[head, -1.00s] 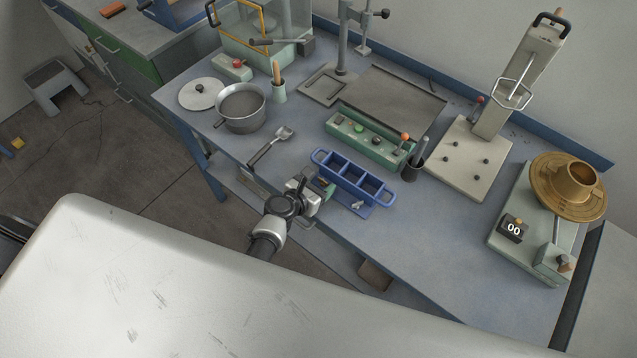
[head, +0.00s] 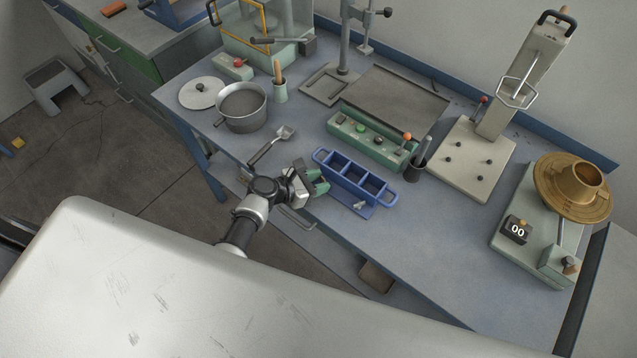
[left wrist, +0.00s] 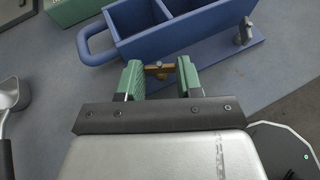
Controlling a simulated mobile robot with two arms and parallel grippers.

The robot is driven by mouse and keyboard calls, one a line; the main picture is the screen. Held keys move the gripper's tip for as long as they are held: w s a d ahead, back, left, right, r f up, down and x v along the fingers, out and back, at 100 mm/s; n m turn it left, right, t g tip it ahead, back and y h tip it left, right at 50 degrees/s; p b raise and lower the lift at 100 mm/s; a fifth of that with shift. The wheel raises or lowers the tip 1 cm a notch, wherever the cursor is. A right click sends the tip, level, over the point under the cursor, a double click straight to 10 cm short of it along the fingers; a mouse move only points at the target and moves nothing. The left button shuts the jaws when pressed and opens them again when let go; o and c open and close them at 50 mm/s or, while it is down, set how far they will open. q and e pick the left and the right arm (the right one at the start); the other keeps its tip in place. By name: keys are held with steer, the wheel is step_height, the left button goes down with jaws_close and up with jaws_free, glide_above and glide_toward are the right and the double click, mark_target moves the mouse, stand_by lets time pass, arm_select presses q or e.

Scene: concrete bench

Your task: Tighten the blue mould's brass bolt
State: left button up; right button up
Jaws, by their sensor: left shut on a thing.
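The blue mould (head: 345,181) is a long open box with compartments and a loop handle at each end. It sits near the front edge of the bench, and part of it shows in the left wrist view (left wrist: 190,37). Its small brass bolt (left wrist: 158,71) is on the near side, between my left gripper's green fingers (left wrist: 159,77). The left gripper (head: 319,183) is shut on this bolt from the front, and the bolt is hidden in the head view. A grey metal fastener (head: 360,204) stands on the mould's base flange to the right. My right gripper is not in view.
A scoop (head: 271,145) lies left of my gripper, by a grey pot (head: 241,118). Behind the mould are a green control box (head: 365,141) and a dark cup (head: 415,171). The bench right of the mould is clear up to the brass-bowl machine (head: 530,235).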

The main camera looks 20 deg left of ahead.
arm_select(q)
steer(key=o, duration=0.9)
steer(key=shift+o, duration=0.2)
steer(key=v, duration=1.1)
steer(key=shift+d, duration=0.1)
steer(key=shift+c, duration=0.4)
